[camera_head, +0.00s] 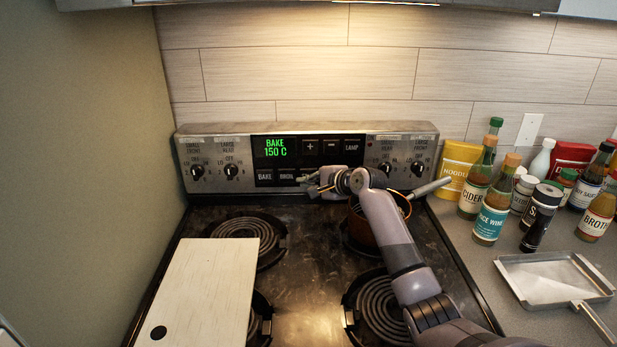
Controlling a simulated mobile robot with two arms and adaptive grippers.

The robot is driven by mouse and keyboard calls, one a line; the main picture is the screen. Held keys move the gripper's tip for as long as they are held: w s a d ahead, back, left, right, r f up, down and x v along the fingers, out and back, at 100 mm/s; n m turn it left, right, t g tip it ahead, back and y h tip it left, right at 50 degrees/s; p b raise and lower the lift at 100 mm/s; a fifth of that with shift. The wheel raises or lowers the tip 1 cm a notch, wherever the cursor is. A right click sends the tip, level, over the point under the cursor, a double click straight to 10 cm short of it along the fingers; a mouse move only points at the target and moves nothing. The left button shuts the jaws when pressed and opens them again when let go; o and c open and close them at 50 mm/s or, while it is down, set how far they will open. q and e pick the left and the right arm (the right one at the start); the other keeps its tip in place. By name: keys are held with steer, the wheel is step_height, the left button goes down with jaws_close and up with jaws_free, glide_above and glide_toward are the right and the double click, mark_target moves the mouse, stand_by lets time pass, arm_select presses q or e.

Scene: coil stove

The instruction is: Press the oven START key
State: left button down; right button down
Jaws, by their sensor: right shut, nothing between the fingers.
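The oven control panel (245,143) stands upright at the back of the stove. Its display (275,147) reads "BAKE 150 C" in green. A BAKE key (265,177) and a BROIL key (286,177) show at the panel's lower edge. The START key cannot be made out; my right gripper and wrist cover the keys to the right of BROIL. My right gripper (309,184) is shut and empty, its fingertips pointing left at the lower key row. Whether it touches a key cannot be told. My left gripper is not in view.
A copper pot (361,228) stands on the back right coil, partly behind my right arm. A white board (205,290) covers the left front. Several bottles (491,212) and a metal pan (550,280) are on the right counter. Knobs (231,171) flank the display.

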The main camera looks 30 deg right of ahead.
stand_by(0.8)
steer(key=shift+w+d, duration=0.25)
steer(key=shift+w, duration=0.1)
steer(key=shift+w+d, duration=0.2)
steer(key=shift+w, duration=0.2)
stand_by(0.7)
stand_by(0.3)
steer(key=s+a+p, duration=0.1)
steer(key=p, duration=0.1)
steer(key=shift+s+p, duration=0.3)
steer(key=shift+p, duration=0.05)
